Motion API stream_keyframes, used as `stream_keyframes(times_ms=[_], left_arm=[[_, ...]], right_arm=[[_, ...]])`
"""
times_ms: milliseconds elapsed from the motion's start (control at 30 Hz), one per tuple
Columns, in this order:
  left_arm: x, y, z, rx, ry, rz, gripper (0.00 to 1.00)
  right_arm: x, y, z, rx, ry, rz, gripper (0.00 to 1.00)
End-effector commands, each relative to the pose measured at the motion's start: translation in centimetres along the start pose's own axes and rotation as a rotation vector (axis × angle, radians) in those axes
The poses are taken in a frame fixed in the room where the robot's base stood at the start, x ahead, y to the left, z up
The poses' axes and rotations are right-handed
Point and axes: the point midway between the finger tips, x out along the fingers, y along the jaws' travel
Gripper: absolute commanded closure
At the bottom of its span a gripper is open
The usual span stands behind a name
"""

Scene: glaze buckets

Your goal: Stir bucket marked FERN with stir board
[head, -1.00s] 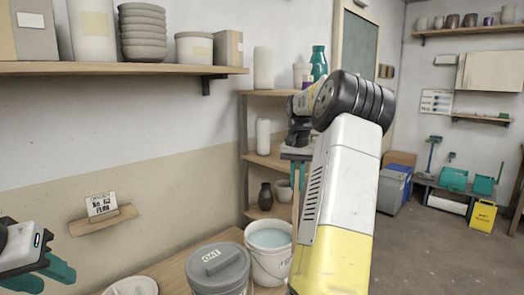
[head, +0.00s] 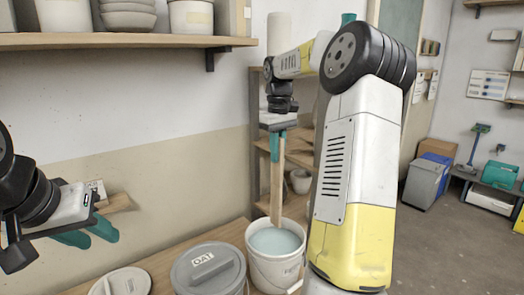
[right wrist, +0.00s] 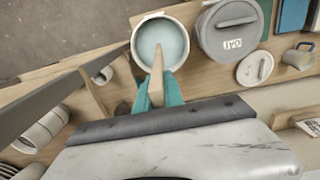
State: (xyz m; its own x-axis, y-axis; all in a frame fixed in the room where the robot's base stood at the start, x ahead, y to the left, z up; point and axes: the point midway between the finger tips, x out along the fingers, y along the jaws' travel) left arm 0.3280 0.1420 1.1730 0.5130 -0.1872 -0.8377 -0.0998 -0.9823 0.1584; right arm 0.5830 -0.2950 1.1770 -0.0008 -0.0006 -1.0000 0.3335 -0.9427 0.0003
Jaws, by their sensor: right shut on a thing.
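The wooden stir board (head: 277,185) hangs about upright from my right gripper (head: 277,137), shut on its top end. An open white bucket (head: 270,270) with pale blue glaze (head: 276,240) stands below. The board's lower end is over or in the bucket mouth; I cannot tell whether it touches the glaze. In the right wrist view the board (right wrist: 156,82) overlaps the bucket's glaze (right wrist: 162,38). The bucket's label is too small to read. A wall card, earlier readable as FERN, is mostly behind my left gripper (head: 88,234), which is open and empty.
A grey-lidded bucket marked OAT (head: 208,268) stands just left of the open bucket. A round pale lid (head: 122,282) is further left, and a mug (right wrist: 298,57) shows in the wrist view. A wall shelf (head: 120,41) with pots runs above.

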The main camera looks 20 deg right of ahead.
Motion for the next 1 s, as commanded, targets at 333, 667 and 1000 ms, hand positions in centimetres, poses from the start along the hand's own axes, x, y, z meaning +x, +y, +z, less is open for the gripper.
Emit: stream_keyframes(times_ms=[333,667,1000], left_arm=[[0.0,0.0,0.0,0.000,0.000,0.000,0.64],[0.0,0.0,0.0,0.000,0.000,0.000,0.64],[0.0,0.0,0.0,0.000,0.000,0.000,0.64]], right_arm=[[3.5,0.0,0.0,0.003,0.000,-0.002,1.00],[6.8,0.1,0.0,0.004,0.000,-0.001,1.00],[10.2,0.0,0.0,0.003,-0.001,-0.001,1.00]])
